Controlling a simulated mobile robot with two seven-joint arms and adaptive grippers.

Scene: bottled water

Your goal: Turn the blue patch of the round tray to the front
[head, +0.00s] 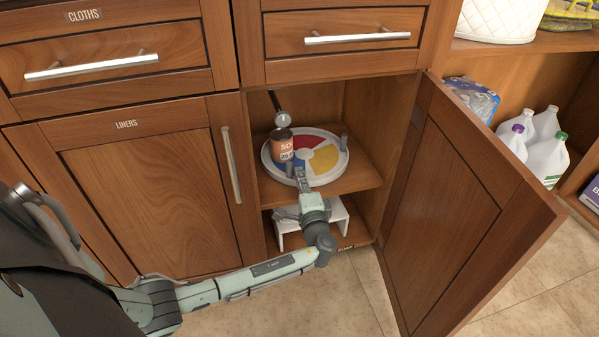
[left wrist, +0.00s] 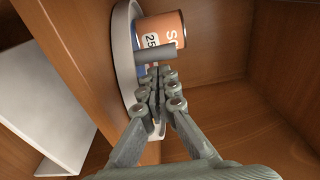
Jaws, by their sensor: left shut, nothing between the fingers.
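The round tray (head: 336,172) sits on the cabinet's middle shelf. Its pale rim also shows in the left wrist view (left wrist: 123,40). Red, yellow and blue patches show on its top; the blue patch (head: 300,154) lies beside the can and is partly hidden by it. An orange-and-white can (head: 282,147) stands on the tray's left part. A grey peg (head: 344,142) rises at the right rim, and another peg (left wrist: 155,54) shows close ahead of my fingertips. My left gripper (head: 301,178) is shut and empty at the tray's front edge. My right gripper is out of view.
A white stand (head: 340,222) is below the shelf. The open cabinet door (head: 450,200) bounds the right side, and the closed liners door (head: 150,190) the left. A drain pipe (head: 281,119) is behind the can. Jugs (head: 546,160) stand farther right.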

